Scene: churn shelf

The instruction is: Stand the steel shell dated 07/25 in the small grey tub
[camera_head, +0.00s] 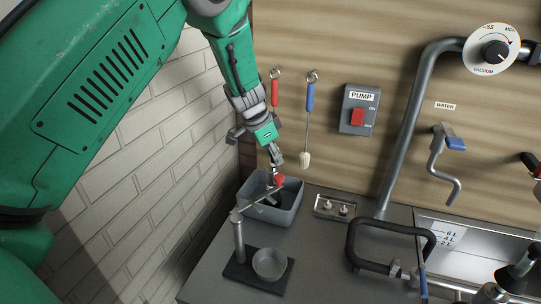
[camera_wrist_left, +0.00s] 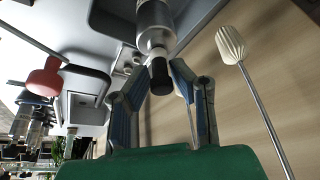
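My left gripper (camera_head: 275,160) is over the small grey tub (camera_head: 287,212). In the left wrist view its fingertips (camera_wrist_left: 160,72) close on the black tip of a steel cylinder (camera_wrist_left: 154,20) with a white collar, which looks like the steel shell. The cylinder points away from the wrist, into or over the tub (camera_wrist_left: 105,14). I cannot tell whether it touches the tub floor. In the head view the shell is mostly hidden by the gripper and a red knob (camera_head: 279,180). No date is readable. My right gripper is not in view.
The red knob's lever crosses the tub from a steel post (camera_head: 239,240) beside a metal cup (camera_head: 269,264). A small metal tray (camera_head: 322,212) stands right of the tub. A white-headed brush (camera_head: 305,160) hangs close behind. A black looped handle (camera_head: 352,246) stands further right.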

